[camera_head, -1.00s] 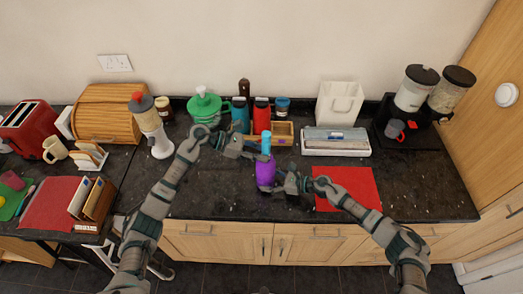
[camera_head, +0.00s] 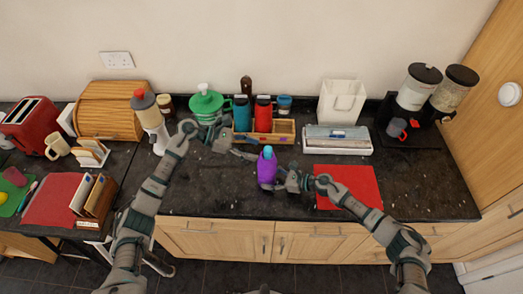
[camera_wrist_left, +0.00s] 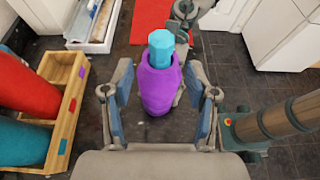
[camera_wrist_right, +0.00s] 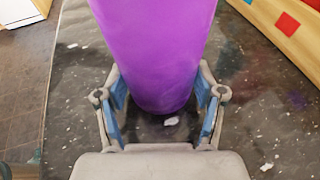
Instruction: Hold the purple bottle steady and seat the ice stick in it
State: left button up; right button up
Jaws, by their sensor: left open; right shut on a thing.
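The purple bottle (camera_head: 267,172) stands upright on the dark counter; it also shows in the left wrist view (camera_wrist_left: 158,88) and fills the top of the right wrist view (camera_wrist_right: 155,50). The light-blue ice stick (camera_head: 268,151) sits in the bottle's mouth with its faceted upper end (camera_wrist_left: 161,45) sticking out. Its lower part is hidden. My right gripper (camera_head: 285,181) is shut on the bottle's lower body from the right. My left gripper (camera_head: 247,156) is open, just left of the bottle and apart from the ice stick.
A wooden caddy (camera_head: 283,132) with bottles stands behind. A white boxed tray (camera_head: 337,141) is at the back right, and a red mat (camera_head: 347,187) lies right of the bottle. The counter in front of the left gripper is clear.

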pick_arm(q)
jog(key=v, duration=0.8)
jog(key=shift+f, duration=0.1)
pick_arm(e)
jog(key=o, duration=0.9)
jog(key=shift+o, duration=0.2)
